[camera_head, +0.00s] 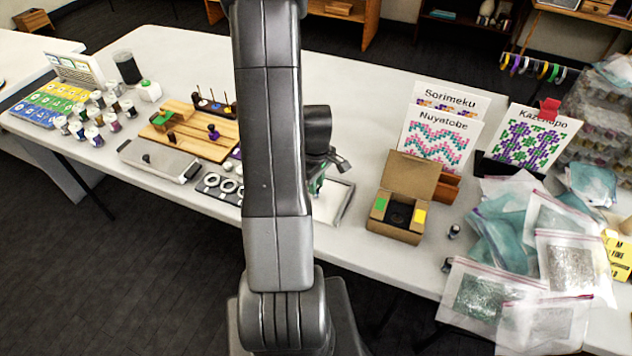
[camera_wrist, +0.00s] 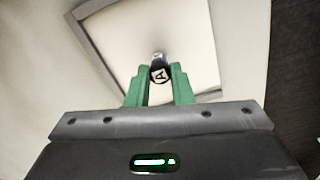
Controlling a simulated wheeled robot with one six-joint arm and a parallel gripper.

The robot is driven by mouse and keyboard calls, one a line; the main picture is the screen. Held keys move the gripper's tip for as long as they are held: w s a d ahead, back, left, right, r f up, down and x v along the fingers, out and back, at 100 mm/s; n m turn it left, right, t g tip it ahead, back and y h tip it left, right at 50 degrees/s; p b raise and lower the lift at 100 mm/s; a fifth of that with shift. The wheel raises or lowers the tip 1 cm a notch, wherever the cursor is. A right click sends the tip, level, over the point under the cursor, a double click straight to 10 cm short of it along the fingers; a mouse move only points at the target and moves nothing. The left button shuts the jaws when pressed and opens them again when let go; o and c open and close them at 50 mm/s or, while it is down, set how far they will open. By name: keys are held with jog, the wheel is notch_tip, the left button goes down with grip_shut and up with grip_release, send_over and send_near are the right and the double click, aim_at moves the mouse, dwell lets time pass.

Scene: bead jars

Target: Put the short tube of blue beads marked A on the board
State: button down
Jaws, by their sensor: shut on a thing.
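In the wrist view, my gripper (camera_wrist: 160,76) has green fingers closed around a short tube (camera_wrist: 159,72). In the head view my arm hides most of the gripper and the tube, and the tray's rim (camera_head: 349,203) shows right of my arm. A wooden board (camera_head: 218,150) lies left of my arm, with small dark and purple pieces on it.
A grey flat case (camera_head: 158,160) and white rings (camera_head: 212,181) lie left of my arm. An open cardboard box (camera_head: 392,219), pattern cards (camera_head: 440,140) and bead bags (camera_head: 500,290) stand or lie to the right. Several jars (camera_head: 93,136) stand at far left.

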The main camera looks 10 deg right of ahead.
jog(key=shift+f+b, duration=0.2)
jog(key=shift+b, duration=0.1)
jog(key=c, duration=1.3)
grip_release()
jog(key=shift+r, duration=0.1)
notch_tip(320, 180, up, 12)
jog(key=shift+r+p, duration=0.15)
jog(key=shift+p, duration=0.15)
